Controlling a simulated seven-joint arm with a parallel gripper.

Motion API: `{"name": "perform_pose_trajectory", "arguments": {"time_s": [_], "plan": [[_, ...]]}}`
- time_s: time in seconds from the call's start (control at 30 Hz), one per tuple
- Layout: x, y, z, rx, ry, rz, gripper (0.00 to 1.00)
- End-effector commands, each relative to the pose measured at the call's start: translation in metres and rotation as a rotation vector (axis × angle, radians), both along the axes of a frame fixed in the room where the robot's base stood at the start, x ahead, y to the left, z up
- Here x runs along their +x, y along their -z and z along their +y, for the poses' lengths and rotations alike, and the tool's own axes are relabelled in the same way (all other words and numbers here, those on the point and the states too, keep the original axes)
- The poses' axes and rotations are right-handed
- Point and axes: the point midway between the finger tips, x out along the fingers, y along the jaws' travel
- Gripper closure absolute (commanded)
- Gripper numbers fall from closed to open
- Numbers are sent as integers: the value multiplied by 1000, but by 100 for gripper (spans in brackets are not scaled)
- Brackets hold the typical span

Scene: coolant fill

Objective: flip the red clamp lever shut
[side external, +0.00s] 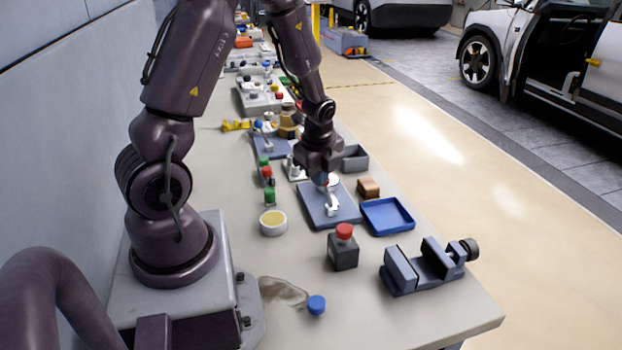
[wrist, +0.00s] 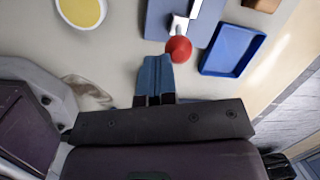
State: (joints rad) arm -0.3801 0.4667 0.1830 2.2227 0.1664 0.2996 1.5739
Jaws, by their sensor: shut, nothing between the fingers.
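The clamp lever shows in the wrist view as a round red knob (wrist: 178,48) on a short pale metal arm (wrist: 180,25). It is mounted on a blue-grey base plate (wrist: 158,22), which also shows in the side view (side external: 312,207) with a white clamp part (side external: 332,205) on it. My gripper (wrist: 155,58) has its blue-grey fingers shut and empty, just left of and slightly below the red knob in the wrist view. Whether they touch the knob I cannot tell. In the side view my gripper (side external: 323,174) is low over the plate's far end and largely hides the lever.
A blue tray (side external: 387,216) lies right of the plate, with a brown block (side external: 368,187) behind it. A round yellow-filled dish (side external: 273,222) is to the left. A dark bottle with red cap (side external: 343,248) and a grey vise (side external: 425,266) stand nearer the camera.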

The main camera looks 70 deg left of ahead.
Motion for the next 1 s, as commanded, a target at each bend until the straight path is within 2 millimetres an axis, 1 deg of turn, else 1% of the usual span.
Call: {"name": "perform_pose_trajectory", "arguments": {"time_s": [0.23, 0.5, 0.6, 0.67, 1.0], "plan": [[26, -5, 0, 3, 4, 201, 100], [54, -4, 0, 2, 2, 448, 100], [62, -3, 0, 1, 1, 506, 100], [66, -2, 0, 0, 0, 502, 100], [62, -2, 0, 0, -1, 501, 100]]}}
